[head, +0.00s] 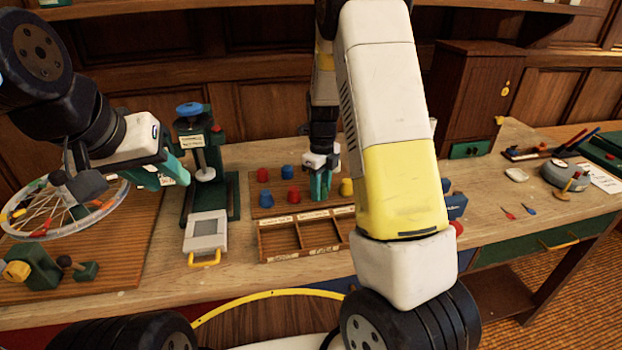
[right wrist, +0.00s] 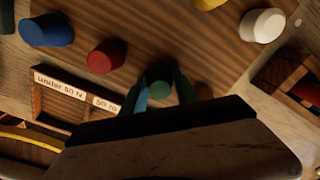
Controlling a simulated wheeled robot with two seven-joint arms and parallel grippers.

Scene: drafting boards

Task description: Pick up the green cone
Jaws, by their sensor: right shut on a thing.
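The green cone (right wrist: 160,90) shows in the right wrist view between the two teal fingers of my right gripper (right wrist: 160,93). That gripper is shut on it. In the head view my right gripper (head: 320,187) points down at the wooden board behind the compartment tray, and its fingers hide the cone. I cannot tell whether the cone still touches the board. My left gripper (head: 167,172) is at the left, above the bench, empty, with its teal fingertips apart.
Red (right wrist: 106,56), blue (right wrist: 47,30), yellow (head: 347,187) and white (right wrist: 262,25) pieces stand around the right gripper. A labelled compartment tray (head: 262,240) lies in front. A green test stand (head: 232,195) and a spoked wheel (head: 60,231) are at the left.

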